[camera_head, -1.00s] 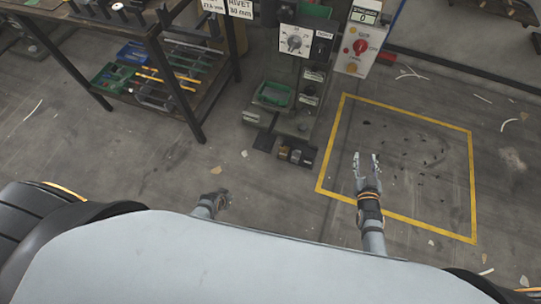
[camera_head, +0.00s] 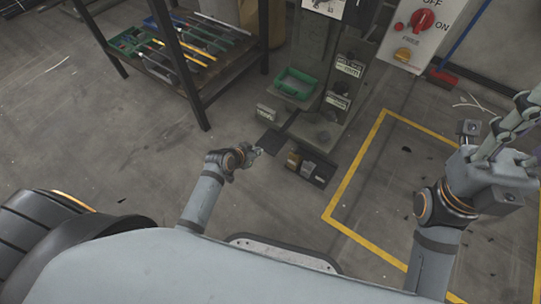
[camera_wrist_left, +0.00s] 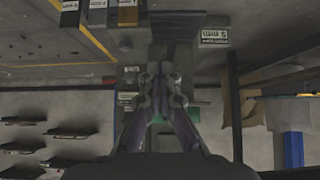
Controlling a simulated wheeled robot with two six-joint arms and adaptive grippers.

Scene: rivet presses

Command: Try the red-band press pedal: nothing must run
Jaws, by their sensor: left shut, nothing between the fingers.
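The press (camera_head: 312,95) stands at top centre in the head view, with a green tray (camera_head: 296,83) on it. A flat dark plate (camera_head: 274,141), perhaps a pedal, lies at its foot. Small brass, grey and dark blocks (camera_head: 307,167) sit in a row beside it. I cannot make out a red band. My left gripper (camera_head: 257,152) is shut and empty, just left of the plate; contact cannot be judged. Its closed fingers show in the left wrist view (camera_wrist_left: 161,88). My right gripper (camera_head: 513,123) is raised at the right edge, partly cut off, its jaws unclear.
A control box (camera_head: 412,38) with a red knob (camera_head: 422,19) between OFF and ON marks hangs at top right. A rack (camera_head: 205,75) with tools stands left of the press. Yellow floor lines (camera_head: 353,167) lie to the right.

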